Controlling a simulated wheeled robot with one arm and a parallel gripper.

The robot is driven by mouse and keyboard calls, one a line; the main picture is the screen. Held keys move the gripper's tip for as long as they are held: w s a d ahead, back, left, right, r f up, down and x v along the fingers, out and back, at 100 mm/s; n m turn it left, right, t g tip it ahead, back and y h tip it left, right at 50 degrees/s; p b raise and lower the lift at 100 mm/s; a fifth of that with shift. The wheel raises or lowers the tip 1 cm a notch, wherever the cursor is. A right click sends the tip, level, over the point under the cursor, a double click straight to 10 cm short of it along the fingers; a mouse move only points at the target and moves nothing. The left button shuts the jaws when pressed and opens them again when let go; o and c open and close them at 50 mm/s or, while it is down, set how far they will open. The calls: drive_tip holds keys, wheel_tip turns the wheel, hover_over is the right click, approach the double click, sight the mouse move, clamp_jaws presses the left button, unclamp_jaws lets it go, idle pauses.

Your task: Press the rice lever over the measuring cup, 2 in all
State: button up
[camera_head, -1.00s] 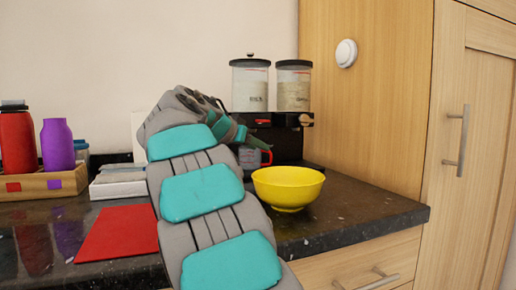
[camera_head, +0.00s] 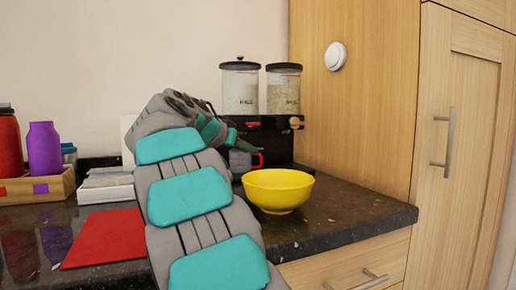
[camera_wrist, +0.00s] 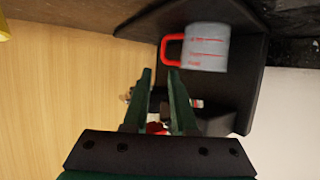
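The dispenser (camera_head: 275,146) is black and carries two clear jars: a left jar (camera_head: 241,92) with white contents and a right jar (camera_head: 283,92) with beige contents. Their labels are too small to read surely. A red lever (camera_head: 253,124) is under the left jar. The measuring cup (camera_head: 239,159), clear with a red handle, stands below it, partly hidden by my arm. The cup (camera_wrist: 208,48) shows red marks in the wrist view. My gripper (camera_wrist: 160,72) has a gap between its green fingers, with a red part (camera_wrist: 156,127) beyond them. Contact cannot be told.
A yellow bowl (camera_head: 278,190) stands in front of the dispenser, right of my arm. A red mat (camera_head: 105,238) lies at left. A wooden tray (camera_head: 38,188) with bottles and a white box (camera_head: 106,186) stand further back. A wooden cabinet side (camera_head: 355,100) rises at right.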

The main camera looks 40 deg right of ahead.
clamp_jaws()
idle(1.4)
